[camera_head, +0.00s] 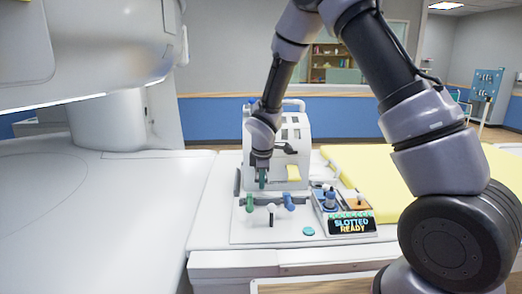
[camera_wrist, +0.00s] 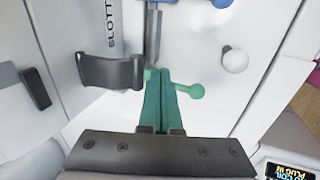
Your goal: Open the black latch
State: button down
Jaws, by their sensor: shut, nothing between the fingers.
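The black latch (camera_wrist: 110,72) is a dark, curved lever in the wrist view, just left of my fingertips. A dark lever on the front of the white box (camera_head: 285,148) in the head view appears to be the same latch. My gripper (camera_wrist: 163,75) has green fingers, which are shut and empty. They point at the area beside the latch, with a small apparent gap. In the head view my gripper (camera_head: 262,184) is low in front of the box, left of and below the lever. My wrist hides part of the box's left side.
Green (camera_head: 249,203), white (camera_head: 271,209) and blue (camera_head: 288,201) handles stand on the panel in front of the box. A display (camera_head: 352,224) reads "SLOTTED READY". A yellow pad (camera_head: 385,170) lies at right. A large white machine fills the left.

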jog(key=shift+w, duration=0.15)
dwell(0.4)
jog(key=shift+w+r, duration=0.45)
jog(key=shift+w, duration=0.15)
